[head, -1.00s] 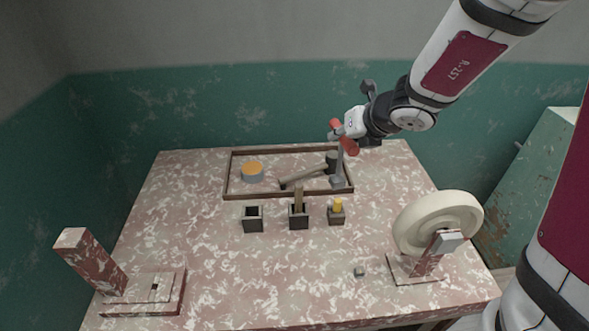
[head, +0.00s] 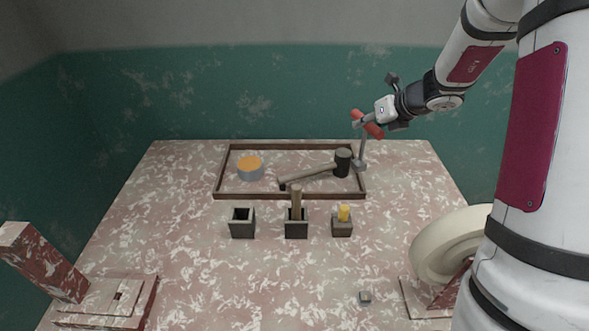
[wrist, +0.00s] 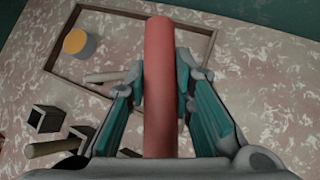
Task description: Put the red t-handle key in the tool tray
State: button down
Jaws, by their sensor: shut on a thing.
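The red t-handle key (head: 372,129) is held by my gripper (head: 365,122) above the back right of the table. In the wrist view my gripper (wrist: 161,90) is shut on its red crossbar (wrist: 158,60), a finger on each side. In the head view its grey shaft (head: 362,148) hangs down, its lower end overlapping the right rim of the tool tray; I cannot tell how high it is. The tool tray (head: 290,197) is a shallow brown-rimmed frame at the back of the table. It holds a mallet (head: 315,172) and an orange-topped grey tin (head: 250,170).
Three dark square holders stand before the tray: an empty one (head: 242,228), one with a wooden handle (head: 296,228), one with a yellow piece (head: 342,228).

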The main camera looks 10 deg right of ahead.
jog(key=w+a+f+b, duration=0.2)
jog(key=a+f+b, duration=0.2)
jog(key=a, duration=0.9)
notch_tip(320, 180, down, 4)
jog(key=shift+w+r, duration=0.15)
jog(key=shift+w, duration=0.15)
jog(key=shift+a+b, duration=0.1)
jog(key=shift+b, duration=0.35)
jog(key=c, duration=1.4)
grip_release()
